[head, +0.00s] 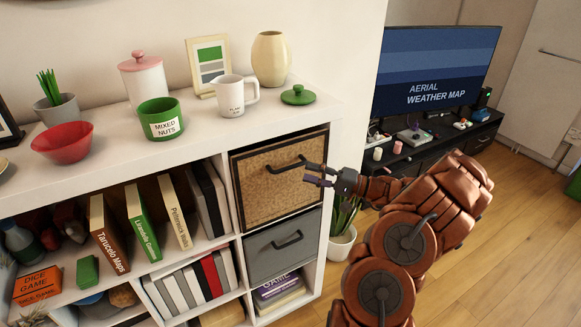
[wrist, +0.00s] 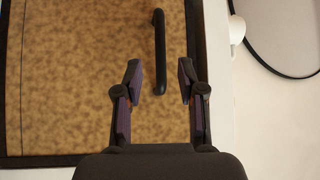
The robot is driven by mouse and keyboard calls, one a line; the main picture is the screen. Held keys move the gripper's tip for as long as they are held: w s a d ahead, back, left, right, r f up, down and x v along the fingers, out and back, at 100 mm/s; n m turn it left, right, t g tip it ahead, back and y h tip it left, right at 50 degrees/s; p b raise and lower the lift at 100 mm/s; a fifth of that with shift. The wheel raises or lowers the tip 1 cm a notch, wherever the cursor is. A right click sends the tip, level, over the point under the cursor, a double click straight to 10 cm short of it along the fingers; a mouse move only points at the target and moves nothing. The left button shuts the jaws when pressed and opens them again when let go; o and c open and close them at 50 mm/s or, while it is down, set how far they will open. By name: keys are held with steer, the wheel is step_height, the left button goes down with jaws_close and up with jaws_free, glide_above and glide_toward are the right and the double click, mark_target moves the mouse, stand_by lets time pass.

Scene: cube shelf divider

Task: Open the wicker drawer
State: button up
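The wicker drawer (head: 262,190) is a mottled tan front with a dark frame, in the upper right cube of the white shelf; it looks shut. It fills the left of the wrist view (wrist: 75,80). Its dark bar handle (head: 287,165) is on the upper part of the front. In the wrist view the handle (wrist: 159,40) lies ahead of the fingertips, lined up with the gap between them. My gripper (head: 312,173) is in front of the drawer, near the handle's right end.
A grey drawer (head: 283,250) with its own handle is directly below. A potted plant (head: 341,240) stands right of the shelf. Wooden floor at right is open.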

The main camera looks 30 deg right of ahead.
mark_target(290, 166)
steer(key=p+x, duration=0.2)
steer(key=x, duration=0.5)
steer(key=shift+s, duration=0.1)
jaws_close()
stand_by(0.6)
